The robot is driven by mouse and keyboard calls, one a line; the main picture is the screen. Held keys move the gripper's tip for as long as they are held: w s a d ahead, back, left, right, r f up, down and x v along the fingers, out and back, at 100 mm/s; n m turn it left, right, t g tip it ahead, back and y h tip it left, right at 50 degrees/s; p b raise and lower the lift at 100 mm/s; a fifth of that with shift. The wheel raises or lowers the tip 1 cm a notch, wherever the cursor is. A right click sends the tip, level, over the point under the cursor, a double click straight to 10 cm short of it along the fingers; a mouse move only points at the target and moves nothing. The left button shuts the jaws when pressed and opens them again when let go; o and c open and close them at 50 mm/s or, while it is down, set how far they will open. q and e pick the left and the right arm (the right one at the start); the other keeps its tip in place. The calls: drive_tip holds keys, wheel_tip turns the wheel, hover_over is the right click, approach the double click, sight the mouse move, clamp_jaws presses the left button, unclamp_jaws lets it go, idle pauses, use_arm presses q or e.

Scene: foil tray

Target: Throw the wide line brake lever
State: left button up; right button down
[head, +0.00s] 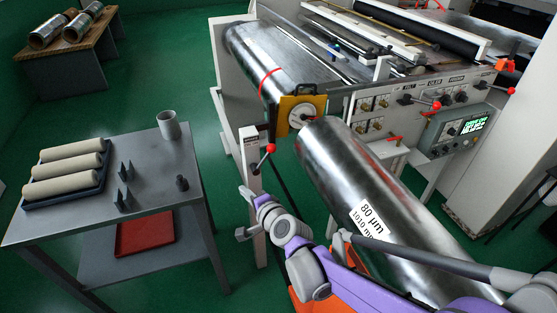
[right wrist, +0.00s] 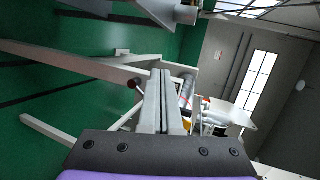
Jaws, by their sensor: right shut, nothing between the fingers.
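A lever with a red knob (head: 270,148) stands on a pale upright post (head: 250,180) in front of the machine; its small label is too small to read. The lever tilts up to the right. My right gripper (head: 247,196) is low in front of the post, apart from the knob as far as I can tell. In the right wrist view its fingers (right wrist: 161,100) are shut with nothing between them. A dark red knob (right wrist: 133,83) shows just left of the fingers there. My left gripper is not in view.
A large foil roll (head: 345,165) labelled 80 µm lies right of the post. A machine panel (head: 470,92) behind carries more red-knobbed levers. A grey table (head: 150,190) with a tray of pale rolls stands left. Green floor lies between.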

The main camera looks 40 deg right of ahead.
sight(265, 159)
drive_tip(key=w+d+f+m+h+b, duration=0.1)
drive_tip(key=d+f+m+h, duration=0.1)
drive_tip(key=d+m+h, duration=0.35)
drive_tip(key=w+d+f+m+h, duration=0.1)
drive_tip(key=d+f+m+h, duration=0.1)
drive_tip(key=d+m, duration=0.65)
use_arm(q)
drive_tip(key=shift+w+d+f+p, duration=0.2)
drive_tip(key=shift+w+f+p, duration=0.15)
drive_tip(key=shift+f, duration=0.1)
use_arm(e)
drive_tip(key=w+d+f+n, duration=0.1)
drive_tip(key=w+d, duration=0.5)
drive_tip(key=w, duration=0.2)
drive_tip(key=shift+w+d+f+y, duration=0.15)
drive_tip(key=shift+w+y, duration=0.25)
drive_tip(key=shift+y, duration=0.05)
drive_tip(key=shift+n, duration=0.3)
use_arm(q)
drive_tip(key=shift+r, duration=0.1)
use_arm(e)
drive_tip(key=shift+a+r, duration=0.25)
drive_tip(key=shift+a, duration=0.05)
